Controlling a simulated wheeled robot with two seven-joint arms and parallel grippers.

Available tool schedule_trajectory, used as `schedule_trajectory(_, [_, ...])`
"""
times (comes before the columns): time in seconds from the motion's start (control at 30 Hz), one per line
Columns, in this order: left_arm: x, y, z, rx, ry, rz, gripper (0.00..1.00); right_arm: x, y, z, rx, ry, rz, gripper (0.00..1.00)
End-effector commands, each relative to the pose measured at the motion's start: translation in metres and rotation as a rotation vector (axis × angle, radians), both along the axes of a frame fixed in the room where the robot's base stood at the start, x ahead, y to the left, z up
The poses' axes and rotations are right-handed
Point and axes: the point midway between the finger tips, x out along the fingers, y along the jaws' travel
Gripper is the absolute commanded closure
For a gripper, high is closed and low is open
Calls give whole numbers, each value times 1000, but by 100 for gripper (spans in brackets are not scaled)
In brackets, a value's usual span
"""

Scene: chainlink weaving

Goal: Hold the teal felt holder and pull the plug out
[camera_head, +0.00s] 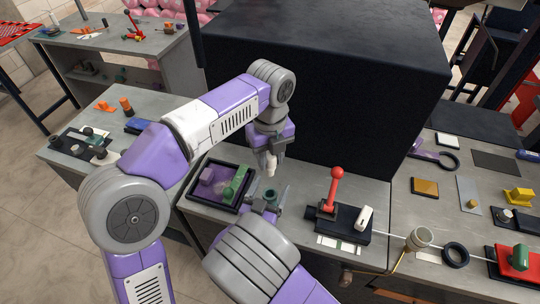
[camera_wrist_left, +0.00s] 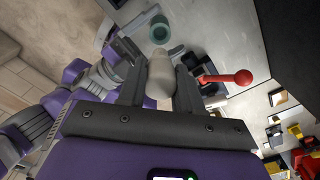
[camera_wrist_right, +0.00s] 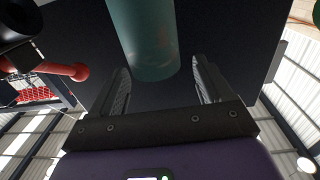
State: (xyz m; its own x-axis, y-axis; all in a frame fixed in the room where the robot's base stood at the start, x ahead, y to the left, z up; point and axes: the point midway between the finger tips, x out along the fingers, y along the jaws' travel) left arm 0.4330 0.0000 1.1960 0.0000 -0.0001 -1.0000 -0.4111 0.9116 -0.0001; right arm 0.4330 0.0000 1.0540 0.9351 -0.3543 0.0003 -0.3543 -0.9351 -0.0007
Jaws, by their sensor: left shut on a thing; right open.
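The teal felt holder (camera_head: 271,194) stands as a hollow cylinder in front of the black box. In the left wrist view its round open top (camera_wrist_left: 159,25) shows apart from the plug. My left gripper (camera_head: 270,157) is shut on the pale beige plug (camera_head: 271,168) above the holder; the plug (camera_wrist_left: 160,78) sits between its fingers. My right gripper (camera_head: 269,200) is open, with one finger on each side of the holder. In the right wrist view the teal cylinder (camera_wrist_right: 146,42) lies between and beyond the spread fingers, with gaps showing on both sides.
A dark tray (camera_head: 217,205) with purple and green blocks is left of the holder. A red-knobbed lever (camera_head: 337,174) on a black base stands to the right. The large black box (camera_head: 320,90) rises behind. A white rod leads right to a black ring (camera_head: 455,255).

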Motion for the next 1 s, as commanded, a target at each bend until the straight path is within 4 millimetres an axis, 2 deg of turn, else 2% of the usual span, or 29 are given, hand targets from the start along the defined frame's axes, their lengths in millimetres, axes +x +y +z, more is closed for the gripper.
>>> schedule_trajectory(0.1, [0,0,11,0,0,0,95,0,0,13,0,0,0,21])
schedule_trajectory(1.0, [0,0,69,0,0,0,95,0,0,85,0,0,1,21])
